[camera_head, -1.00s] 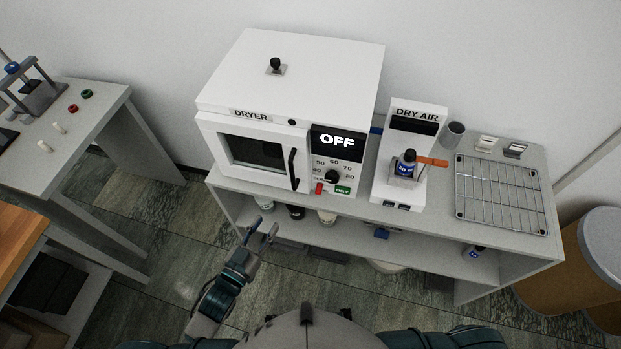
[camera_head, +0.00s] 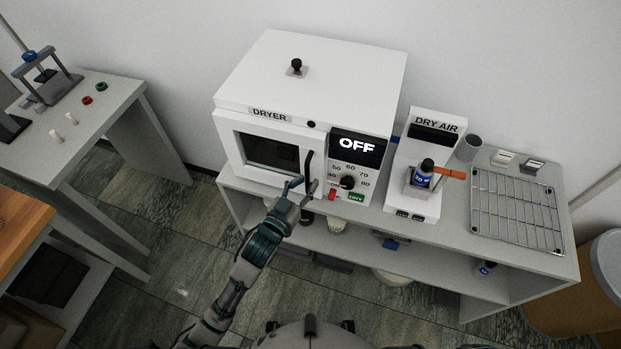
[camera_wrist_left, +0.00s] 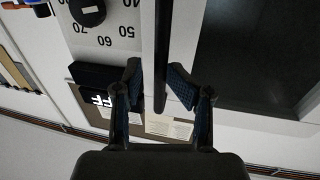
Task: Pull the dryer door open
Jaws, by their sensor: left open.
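The white dryer (camera_head: 311,72) stands on a grey shelf unit, with its display reading OFF. Its windowed door (camera_head: 237,150) looks shut. The black vertical door handle (camera_head: 308,166) is on the door's right side. My left gripper (camera_head: 302,183) is open at the handle's lower part. In the left wrist view the handle (camera_wrist_left: 162,60) runs between the two open fingers of the gripper (camera_wrist_left: 158,82), with gaps on both sides. The door window (camera_wrist_left: 265,50) shows at the right there. My right gripper is not in view.
A dry air unit (camera_head: 431,140) with a blue bottle stands right of the dryer. A wire rack (camera_head: 517,208) lies further right on the shelf unit (camera_head: 468,230). A side table (camera_head: 115,95) is at the left. Open floor lies between them.

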